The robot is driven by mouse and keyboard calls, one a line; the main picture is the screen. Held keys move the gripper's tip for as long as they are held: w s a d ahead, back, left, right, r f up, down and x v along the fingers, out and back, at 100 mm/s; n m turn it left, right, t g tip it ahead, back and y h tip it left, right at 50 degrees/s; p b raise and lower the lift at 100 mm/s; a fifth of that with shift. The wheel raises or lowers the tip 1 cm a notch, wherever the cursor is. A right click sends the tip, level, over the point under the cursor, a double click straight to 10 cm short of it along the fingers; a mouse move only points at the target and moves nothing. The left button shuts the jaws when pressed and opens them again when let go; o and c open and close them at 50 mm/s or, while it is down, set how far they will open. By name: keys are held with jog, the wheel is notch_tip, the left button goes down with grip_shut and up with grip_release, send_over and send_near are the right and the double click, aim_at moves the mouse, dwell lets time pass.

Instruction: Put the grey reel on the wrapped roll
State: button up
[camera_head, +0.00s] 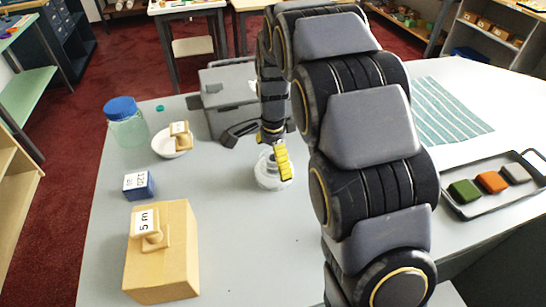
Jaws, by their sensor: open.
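My gripper (262,140) hangs over the middle of the counter, with a dark finger spread to the left; my own arm partly hides it. Just below is a clear, pale round thing (268,178), which may be the wrapped roll. A yellow strip with dark marks (283,162) shows against its right side. I cannot make out any clear grey reel. A grey block (516,172) lies in the dark tray (500,206) at the right, beside an orange block (492,181) and a green block (465,191). I see nothing held in the gripper.
A grey case (222,82) stands behind my gripper. At left are a blue-lidded jar (128,128), a white bowl (168,150) with a wooden piece, a blue box (139,185) and a cardboard box (150,275). A striped cloth (448,112) lies right. The front middle is clear.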

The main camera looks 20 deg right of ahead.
notch_tip(320, 180, up, 12)
jog(key=shift+r, duration=0.15)
dwell(0.3)
jog(key=s+a+f+n, duration=0.1)
jog(key=s+n, duration=0.7)
jog(key=s, duration=0.7)
jog(key=s+a+f+n+g, duration=0.1)
jog(key=s+a+f+n, duration=0.1)
jog(key=s+n, duration=0.6)
jog(key=s, duration=0.6)
jog(key=shift+s+g, duration=0.3)
jog(key=shift+s, duration=0.1)
